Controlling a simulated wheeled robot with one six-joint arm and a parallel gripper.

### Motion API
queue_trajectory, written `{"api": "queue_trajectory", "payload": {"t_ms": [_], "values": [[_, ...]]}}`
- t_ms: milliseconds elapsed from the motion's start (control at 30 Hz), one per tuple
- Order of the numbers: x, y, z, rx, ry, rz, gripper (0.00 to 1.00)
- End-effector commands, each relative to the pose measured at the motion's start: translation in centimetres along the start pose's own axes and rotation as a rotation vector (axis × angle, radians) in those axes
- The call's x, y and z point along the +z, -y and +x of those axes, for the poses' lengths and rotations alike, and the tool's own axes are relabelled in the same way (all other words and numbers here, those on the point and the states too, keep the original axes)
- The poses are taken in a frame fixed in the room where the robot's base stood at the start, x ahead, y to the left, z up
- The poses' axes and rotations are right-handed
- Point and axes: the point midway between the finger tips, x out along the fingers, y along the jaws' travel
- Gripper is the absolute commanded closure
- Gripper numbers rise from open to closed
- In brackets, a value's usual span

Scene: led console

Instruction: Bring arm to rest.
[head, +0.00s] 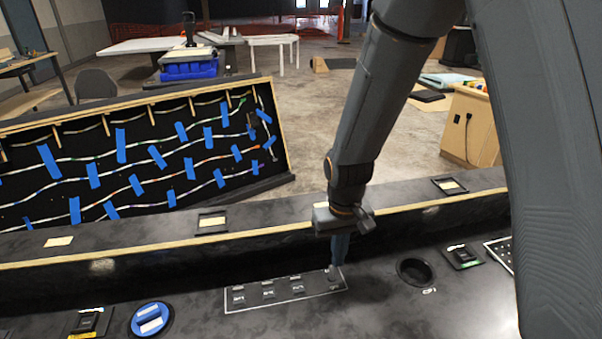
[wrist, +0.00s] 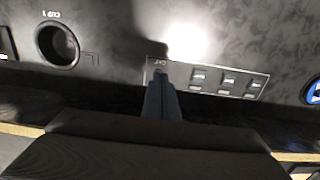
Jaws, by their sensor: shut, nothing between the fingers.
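My gripper (head: 338,252) hangs pointing down over the right end of a labelled switch panel (head: 285,291) on the black console. Its fingers are together with nothing between them. In the wrist view the closed blue-grey fingers (wrist: 161,98) reach to the left end of the same panel (wrist: 230,82), close to a switch there. I cannot tell whether the tips touch that switch. My arm comes down from the top right of the head view and hides part of the console ledge.
A round cup hole (head: 414,271) lies right of the gripper, labelled CUP 1 in the wrist view (wrist: 58,45). A round blue piece (head: 151,318) sits at the left. A raised ledge with a wooden edge (head: 150,252) and a taped LED board (head: 140,160) stand behind.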

Motion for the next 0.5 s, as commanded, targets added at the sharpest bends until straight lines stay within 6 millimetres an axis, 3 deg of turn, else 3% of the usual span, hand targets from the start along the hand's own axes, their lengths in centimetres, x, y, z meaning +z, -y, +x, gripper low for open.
{"api": "queue_trajectory", "payload": {"t_ms": [167, 500], "values": [[1.4, -2.1, -2.2, 0.000, -0.022, 0.045, 1.00], [9.0, -8.8, -8.8, 0.009, -0.101, 0.221, 1.00]]}}
